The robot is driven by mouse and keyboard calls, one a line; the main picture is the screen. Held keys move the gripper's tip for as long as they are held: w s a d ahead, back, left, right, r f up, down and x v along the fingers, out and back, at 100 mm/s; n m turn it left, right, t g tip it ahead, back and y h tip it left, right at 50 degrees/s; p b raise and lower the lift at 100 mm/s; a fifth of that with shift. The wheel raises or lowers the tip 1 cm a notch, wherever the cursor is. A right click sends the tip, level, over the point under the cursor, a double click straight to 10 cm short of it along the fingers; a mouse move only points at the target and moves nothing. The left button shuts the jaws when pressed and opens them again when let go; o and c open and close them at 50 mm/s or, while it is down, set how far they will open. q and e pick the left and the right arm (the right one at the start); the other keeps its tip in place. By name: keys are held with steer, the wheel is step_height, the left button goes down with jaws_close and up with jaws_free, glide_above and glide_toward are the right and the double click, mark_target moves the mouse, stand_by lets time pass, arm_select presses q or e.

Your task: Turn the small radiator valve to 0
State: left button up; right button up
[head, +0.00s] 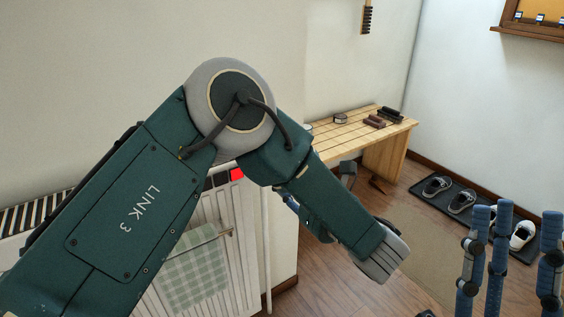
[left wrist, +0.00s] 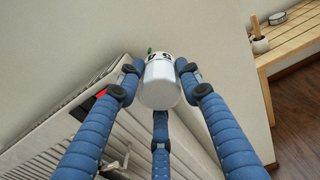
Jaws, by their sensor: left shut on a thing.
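The small radiator valve (left wrist: 160,84) shows in the left wrist view as a white rounded cylinder with dark markings and a small green mark at its far end. My left gripper (left wrist: 158,82) is shut on it, with blue fingers on its left, right and lower sides. The number it is set to is not readable. In the head view my left arm covers the valve. The white radiator (head: 240,255) stands against the wall behind that arm; it also shows in the left wrist view (left wrist: 70,140). My right gripper (head: 510,235) is open and empty at the lower right, fingers upward.
A green checked towel (head: 195,272) hangs on the radiator front. A red patch (head: 237,174) shows near its top. A slatted wooden bench (head: 350,140) stands beyond it. Shoes lie on a dark tray (head: 485,222) at the right wall. Some wooden floor is clear.

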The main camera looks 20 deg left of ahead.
arm_select(q)
steer(key=shift+w+a+r+m+p, duration=0.1)
steer(key=shift+r+m+p, duration=0.2)
steer(key=shift+r+p, duration=0.25)
steer(key=shift+m+p, duration=0.3)
steer(key=shift+p, duration=0.4)
arm_select(e)
steer(key=w+a+f+g+h, duration=0.1)
steer(key=w+f+g+h, duration=0.1)
steer(key=w+f+g, duration=0.65)
arm_select(q)
steer(key=shift+m+p, duration=0.4)
steer(key=shift+p, duration=0.3)
steer(key=shift+w+m+p, duration=0.1)
steer(key=shift+m+p, duration=0.2)
steer(key=shift+p, duration=0.15)
steer(key=shift+f, duration=0.1)
arm_select(e)
step_height(320, 180, down, 16)
steer(key=w+d+g+h, duration=0.1)
steer(key=g+h, duration=0.2)
steer(key=g, duration=0.2)
steer(key=shift+w+d+f+g, duration=0.15)
steer(key=shift+w+f+g, duration=0.1)
steer(key=shift+w+g, duration=0.1)
arm_select(q)
steer(key=o, duration=1.1)
steer(key=shift+o, duration=0.2)
steer(key=shift+f, duration=0.15)
